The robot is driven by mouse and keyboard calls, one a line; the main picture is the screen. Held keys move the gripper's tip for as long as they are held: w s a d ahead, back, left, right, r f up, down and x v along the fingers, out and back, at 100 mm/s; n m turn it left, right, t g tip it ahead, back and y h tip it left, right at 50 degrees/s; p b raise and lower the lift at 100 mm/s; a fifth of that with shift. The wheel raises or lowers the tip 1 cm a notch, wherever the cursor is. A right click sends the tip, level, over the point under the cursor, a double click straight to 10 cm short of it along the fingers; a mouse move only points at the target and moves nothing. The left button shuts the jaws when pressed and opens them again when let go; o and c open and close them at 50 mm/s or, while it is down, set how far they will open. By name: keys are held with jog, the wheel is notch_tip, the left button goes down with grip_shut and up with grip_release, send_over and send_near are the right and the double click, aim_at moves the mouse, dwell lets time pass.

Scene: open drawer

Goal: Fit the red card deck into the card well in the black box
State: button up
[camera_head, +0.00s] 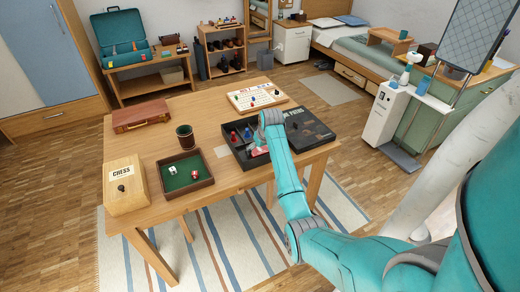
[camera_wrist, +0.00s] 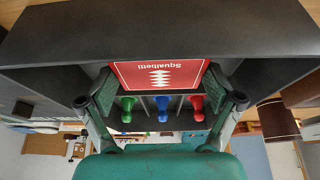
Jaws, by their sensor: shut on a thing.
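The red card deck (camera_wrist: 160,74), with a white pattern and the word "Squalbetti", is between the two fingers of my gripper (camera_wrist: 160,90) in the wrist view. The fingers are shut on its sides. The deck also shows as a small red and white patch (camera_head: 258,152) beside my arm in the head view. It is at the black box (camera_head: 238,154), within its walls as seen. The box wall (camera_wrist: 160,30) fills the top of the wrist view. The card well is hidden, so I cannot tell how deep the deck sits.
Green (camera_wrist: 127,110), blue (camera_wrist: 163,108) and red (camera_wrist: 197,107) pawns stand in slots beside the deck. A black lid (camera_head: 310,128) lies right of my arm. A green dice tray (camera_head: 210,183), dark cup (camera_head: 185,138) and chess box (camera_head: 124,198) stand left on the table.

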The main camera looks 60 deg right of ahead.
jog(key=shift+f, duration=0.2)
jog(key=o, duration=0.9)
